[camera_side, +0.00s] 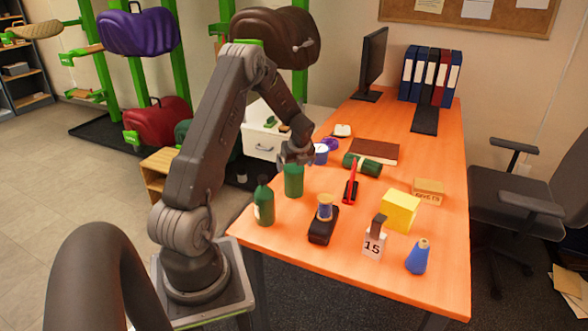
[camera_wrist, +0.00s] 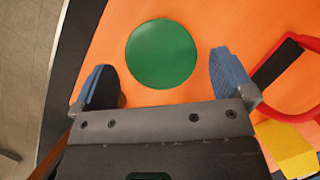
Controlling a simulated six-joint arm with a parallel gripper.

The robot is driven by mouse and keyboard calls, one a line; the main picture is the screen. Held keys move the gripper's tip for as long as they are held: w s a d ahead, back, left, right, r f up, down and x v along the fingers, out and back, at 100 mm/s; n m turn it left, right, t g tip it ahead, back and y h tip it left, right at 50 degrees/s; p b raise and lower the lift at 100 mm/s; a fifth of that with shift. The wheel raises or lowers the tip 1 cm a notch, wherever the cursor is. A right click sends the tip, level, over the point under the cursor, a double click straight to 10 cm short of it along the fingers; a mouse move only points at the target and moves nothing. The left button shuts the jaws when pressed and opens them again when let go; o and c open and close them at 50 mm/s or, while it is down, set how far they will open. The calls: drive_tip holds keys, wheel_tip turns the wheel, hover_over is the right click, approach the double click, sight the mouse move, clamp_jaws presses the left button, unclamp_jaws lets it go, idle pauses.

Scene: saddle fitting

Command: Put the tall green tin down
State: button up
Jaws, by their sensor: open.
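The tall green tin (camera_side: 293,181) stands upright on the orange desk near its left edge. In the wrist view its round green top (camera_wrist: 162,54) shows ahead of my gripper, between the lines of the two fingers. My gripper (camera_side: 296,158) is just above the tin in the side view. In the wrist view my gripper (camera_wrist: 165,82) has its two blue-grey fingers wide apart, with orange desk showing between them and the tin. Nothing is held. The side view does not show clearly how small the gap between fingertips and tin is.
A green bottle (camera_side: 264,203) stands close to the tin's front left. A dark green cylinder (camera_side: 362,165) lies behind right. A red tool (camera_side: 351,185), a black stand (camera_side: 323,227), a yellow block (camera_side: 400,210) and a blue bottle (camera_side: 418,257) occupy the right side.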

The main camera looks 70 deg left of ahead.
drive_tip(key=d+r+n+t, duration=0.3)
drive_tip(key=d+r+n, duration=0.5)
drive_tip(key=d+r, duration=1.45)
drive_tip(key=s+d+n+t+h, duration=0.1)
drive_tip(key=s+d+n, duration=0.4)
drive_tip(key=d, duration=0.5)
drive_tip(key=s+d+r+n+t+h, duration=0.1)
drive_tip(key=s+d+n+h, duration=0.2)
drive_tip(key=s+d, duration=0.6)
drive_tip(key=shift+s+d+r+n+t, duration=0.25)
drive_tip(key=shift+d+n, duration=0.35)
drive_tip(key=shift+n, duration=0.4)
